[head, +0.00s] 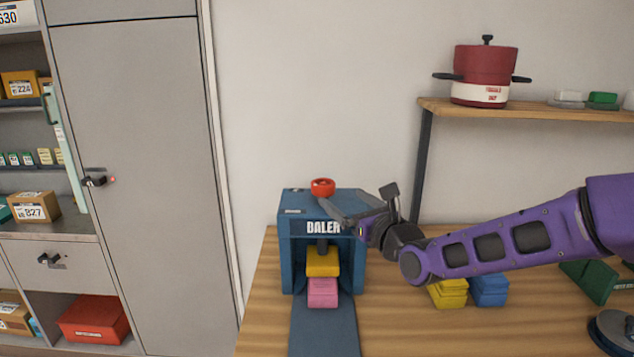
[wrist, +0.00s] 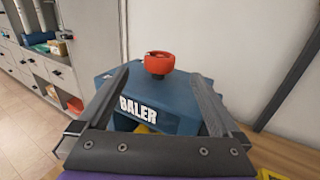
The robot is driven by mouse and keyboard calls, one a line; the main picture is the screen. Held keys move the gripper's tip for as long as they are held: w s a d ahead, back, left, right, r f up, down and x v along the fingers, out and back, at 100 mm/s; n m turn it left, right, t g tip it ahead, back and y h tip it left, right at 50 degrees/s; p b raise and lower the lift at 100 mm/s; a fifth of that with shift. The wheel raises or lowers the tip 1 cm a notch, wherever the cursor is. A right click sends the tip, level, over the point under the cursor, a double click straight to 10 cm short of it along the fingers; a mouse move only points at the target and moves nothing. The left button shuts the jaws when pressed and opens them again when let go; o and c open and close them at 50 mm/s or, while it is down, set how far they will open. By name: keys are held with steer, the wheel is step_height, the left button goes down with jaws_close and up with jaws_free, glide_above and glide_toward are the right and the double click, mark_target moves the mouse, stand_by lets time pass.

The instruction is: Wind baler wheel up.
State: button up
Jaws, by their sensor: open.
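The baler (head: 294,226) is a blue box-shaped press on the wooden table, with its name in white on the front. Its red wheel (head: 322,187) sits on top; it also shows in the wrist view (wrist: 159,63). Inside the baler's opening, a yellow block (head: 322,262) is above a pink block (head: 322,292). My gripper (head: 330,203) is open and empty, just right of the wheel in the head view. In the wrist view the wheel shows between and beyond the two fingers (wrist: 163,82). I see no contact with the wheel.
A green object (head: 588,280) is at the right. A shelf (head: 540,110) bears a red pot (head: 486,75). Grey cabinets (head: 140,170) stand at the left.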

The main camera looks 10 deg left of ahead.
mark_target(318, 179)
steer(key=b+x, duration=0.1)
steer(key=x, duration=1.2)
steer(key=shift+w+a, duration=0.25)
steer(key=c, duration=1.3)
